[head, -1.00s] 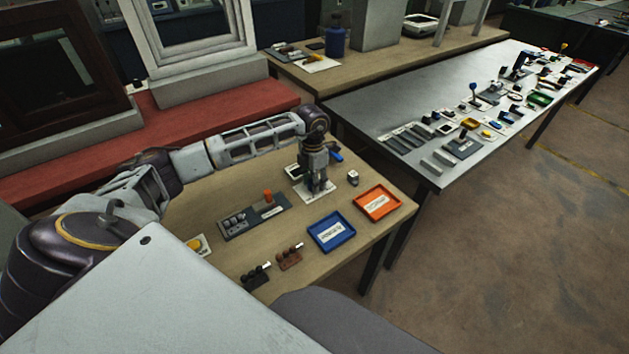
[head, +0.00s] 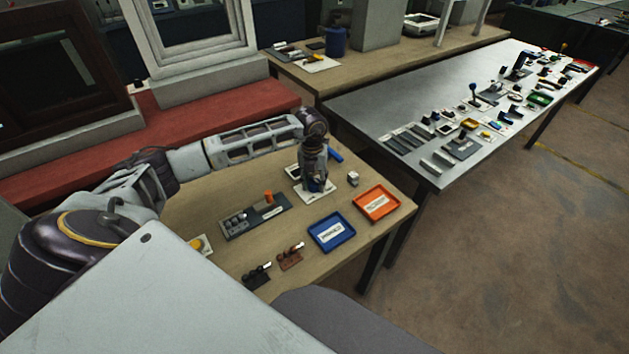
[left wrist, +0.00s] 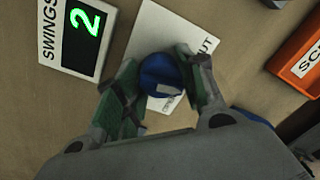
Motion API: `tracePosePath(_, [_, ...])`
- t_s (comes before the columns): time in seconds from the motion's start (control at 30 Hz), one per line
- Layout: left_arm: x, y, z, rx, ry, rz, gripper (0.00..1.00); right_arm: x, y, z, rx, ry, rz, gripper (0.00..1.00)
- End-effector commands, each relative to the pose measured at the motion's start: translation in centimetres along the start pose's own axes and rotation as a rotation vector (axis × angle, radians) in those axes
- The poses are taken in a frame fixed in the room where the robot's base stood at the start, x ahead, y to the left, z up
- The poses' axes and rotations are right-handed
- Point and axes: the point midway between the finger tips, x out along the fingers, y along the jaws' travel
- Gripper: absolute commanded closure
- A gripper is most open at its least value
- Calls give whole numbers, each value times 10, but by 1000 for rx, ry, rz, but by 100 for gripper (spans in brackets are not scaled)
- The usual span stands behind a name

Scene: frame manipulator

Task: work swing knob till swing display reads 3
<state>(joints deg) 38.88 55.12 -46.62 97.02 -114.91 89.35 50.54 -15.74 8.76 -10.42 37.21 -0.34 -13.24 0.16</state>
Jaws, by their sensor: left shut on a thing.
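The swing knob is a round blue knob (left wrist: 162,76) on a white plate (left wrist: 185,35) lying on the wooden table. My left gripper (left wrist: 165,82) points down over it, with a green-padded finger on each side, shut on the knob. In the head view my left gripper (head: 314,180) covers much of the plate, and a bit of blue shows between its fingers. The swing display (left wrist: 82,32), labelled "SWINGS", lies beside the plate and reads a green 2. It also shows in the head view (head: 292,172), where its digit is unreadable. My right gripper is not in view.
On the same table are a blue tray (head: 332,246), an orange tray (head: 395,209), a small white block (head: 353,178) and a grey panel with an orange handle (head: 268,197). Small dark and brown parts lie near the front edge.

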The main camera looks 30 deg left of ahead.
Motion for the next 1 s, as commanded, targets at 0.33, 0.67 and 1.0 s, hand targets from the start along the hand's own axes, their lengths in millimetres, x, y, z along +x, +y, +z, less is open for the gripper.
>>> tracePosePath(0.33, [-1,0,0,-268,-13,0,84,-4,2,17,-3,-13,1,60])
tracePosePath(0.67, [-1,0,0,-495,-23,0,84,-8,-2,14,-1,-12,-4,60])
tracePosePath(1.0, [-1,0,0,-613,-28,-1,84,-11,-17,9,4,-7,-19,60])
